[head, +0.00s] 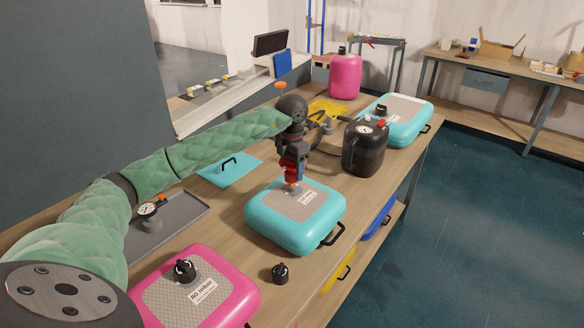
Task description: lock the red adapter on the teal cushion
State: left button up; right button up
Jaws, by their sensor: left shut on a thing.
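The teal cushion (293,228) lies on the bench in the middle of the head view, with a grey patterned top and a white label. My left gripper (291,176) points down over its top, towards the rear left part. It is shut on the red adapter (290,168), whose lower end is at the cushion's valve area. The gripper hides much of the adapter and the valve, so I cannot tell whether the adapter is seated or turned. My right gripper is not in view.
A pink cushion (232,288) with a black cap lies at the front, beside a loose black cap (280,273). A black canister (366,148) and another teal cushion (419,128) stand behind to the right. A grey tray (185,222) with a gauge (149,211) lies left.

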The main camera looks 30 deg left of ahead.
aim_at(292, 178)
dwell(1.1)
pick_arm(q)
jog(key=shift+b, duration=0.75)
dwell(0.4)
jog(key=shift+f+b, duration=1.45)
jog(key=shift+f, duration=0.6)
dwell(0.4)
jog(key=n, duration=0.3)
jog(key=shift+n, duration=1.1)
jog(key=shift+n, duration=2.6)
